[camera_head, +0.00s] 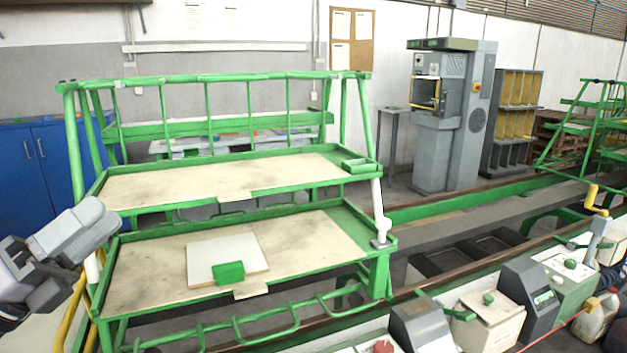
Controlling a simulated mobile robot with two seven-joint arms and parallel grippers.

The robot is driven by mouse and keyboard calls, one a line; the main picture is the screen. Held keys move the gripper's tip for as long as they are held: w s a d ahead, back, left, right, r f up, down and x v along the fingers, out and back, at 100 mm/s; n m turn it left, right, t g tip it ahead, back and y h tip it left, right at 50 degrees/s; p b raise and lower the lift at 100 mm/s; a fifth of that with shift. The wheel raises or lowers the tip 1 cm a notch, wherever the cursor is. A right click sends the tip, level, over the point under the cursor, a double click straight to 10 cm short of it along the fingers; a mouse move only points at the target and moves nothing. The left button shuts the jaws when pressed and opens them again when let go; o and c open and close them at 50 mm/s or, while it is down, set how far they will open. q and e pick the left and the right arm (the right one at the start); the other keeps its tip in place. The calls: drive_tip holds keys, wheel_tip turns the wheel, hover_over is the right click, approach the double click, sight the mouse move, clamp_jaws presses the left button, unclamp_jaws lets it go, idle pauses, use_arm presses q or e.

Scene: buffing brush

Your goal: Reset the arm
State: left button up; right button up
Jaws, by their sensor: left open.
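My left gripper (70,243) is grey and comes in at the left edge, beside the left end of a green two-level rack (232,204). It is open, with nothing seen between its fingers. It is apart from a small green block (228,272), which sits at the front of a pale square board (226,250) on the rack's lower shelf. My right gripper is out of view.
The upper shelf (150,187) is bare except for a small green tray (360,165) at its right end. A yellow rail (68,315) stands below my left gripper. Machine controls (490,318) line the lower right. Blue cabinets (40,170) stand behind at left.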

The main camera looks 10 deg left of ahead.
use_arm(q)
drive_tip(key=a+f+n+g+y, duration=0.1)
drive_tip(key=a+f+n+y, duration=0.1)
drive_tip(key=f+n+y, duration=0.95)
drive_tip(key=a+f+n+g+y, duration=0.1)
drive_tip(key=a+f+n+y, duration=0.2)
drive_tip(key=f+n+y, duration=0.85)
drive_tip(key=s+d+f+n+g+h, duration=0.85)
drive_tip(key=s+d+f+g, duration=0.55)
drive_tip(key=s, duration=0.4)
drive_tip(key=w+d+f+t+h+b, duration=0.1)
drive_tip(key=w+d+f+t+h, duration=0.1)
drive_tip(key=w+f+t, duration=0.5)
wheel_tip(320, 180, down, 5)
drive_tip(key=shift+w+d+f+t+b, duration=0.15)
drive_tip(key=shift+d+t+b, duration=0.15)
drive_tip(key=shift+d+t, duration=0.25)
